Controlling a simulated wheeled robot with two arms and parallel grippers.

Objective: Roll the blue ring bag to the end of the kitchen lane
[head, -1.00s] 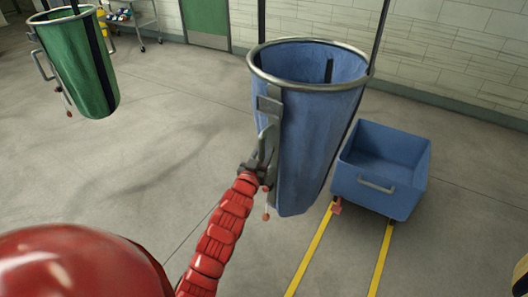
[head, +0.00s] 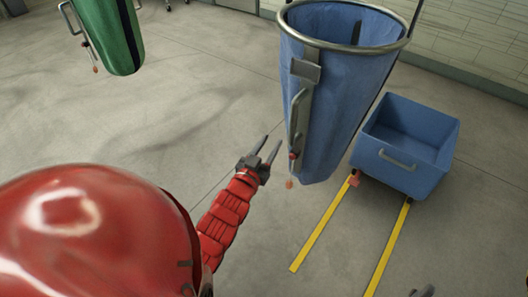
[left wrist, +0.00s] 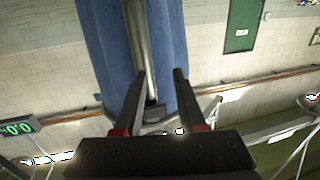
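The blue ring bag (head: 335,100) hangs tilted in the head view from a metal ring, with a grey handle (head: 297,118) on its left side. My left gripper (head: 266,155) is open and empty, to the left of and below that handle, apart from it. In the left wrist view the handle (left wrist: 137,40) and blue cloth (left wrist: 103,45) stand beyond the two spread fingers (left wrist: 160,74). A grey tip (head: 424,291) at the bottom edge of the head view may be my right gripper; its fingers cannot be made out.
A green bag (head: 110,35) hangs at the upper left. A blue wheeled bin (head: 405,150) stands right of the blue bag, by two yellow floor lines (head: 325,234). Grey floor is clear on the left. A green-digit display (left wrist: 17,129) shows in the left wrist view.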

